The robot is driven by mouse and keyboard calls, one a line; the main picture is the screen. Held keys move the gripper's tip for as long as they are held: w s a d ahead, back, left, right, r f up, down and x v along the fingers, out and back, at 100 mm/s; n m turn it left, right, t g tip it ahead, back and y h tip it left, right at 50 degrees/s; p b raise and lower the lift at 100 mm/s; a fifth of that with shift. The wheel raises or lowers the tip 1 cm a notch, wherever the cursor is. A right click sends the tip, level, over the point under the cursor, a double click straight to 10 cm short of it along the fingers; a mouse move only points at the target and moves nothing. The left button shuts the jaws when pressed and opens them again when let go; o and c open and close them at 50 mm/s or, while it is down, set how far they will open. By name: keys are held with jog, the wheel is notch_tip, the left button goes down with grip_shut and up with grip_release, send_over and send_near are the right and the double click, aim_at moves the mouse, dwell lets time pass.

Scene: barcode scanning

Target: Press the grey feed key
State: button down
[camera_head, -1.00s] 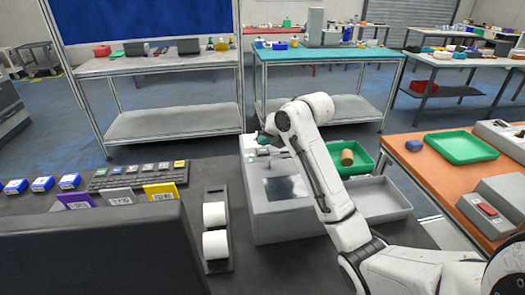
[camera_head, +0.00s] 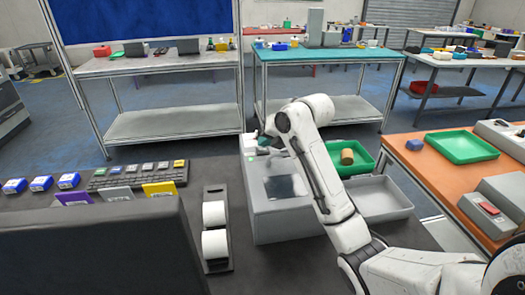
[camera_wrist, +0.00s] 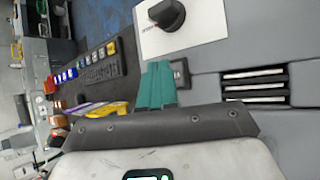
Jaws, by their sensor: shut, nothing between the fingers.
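My gripper (camera_wrist: 158,86) shows in the wrist view as two teal fingers side by side, shut with nothing between them. Their tips are over the grey face of a machine, beside a small dark-framed part (camera_wrist: 180,73) that the fingers partly cover. This may be the grey feed key, but I cannot tell for sure. I cannot tell whether the tips touch the face. In the head view the grey machine (camera_head: 259,215) stands on the dark bench, with my gripper (camera_head: 265,143) at its far end, partly hidden by my arm.
A black knob (camera_wrist: 167,14) on a white plate and a slotted vent (camera_wrist: 254,86) are near my fingers. A keyboard (camera_head: 138,177), coloured cards and two white rolls (camera_head: 214,214) lie left of the machine. A green tray (camera_head: 350,168) and a grey tray (camera_head: 379,198) are on its right.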

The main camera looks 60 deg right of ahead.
aim_at(266, 151)
jog(key=shift+f+b, duration=0.4)
jog(key=shift+f, duration=0.05)
dwell(0.6)
jog(key=shift+r, duration=0.15)
jog(key=shift+r+p, duration=0.5)
jog(key=shift+r, duration=0.25)
jog(key=shift+r+p, duration=1.65)
jog(key=shift+r, duration=0.9)
jog(key=shift+f, duration=0.1)
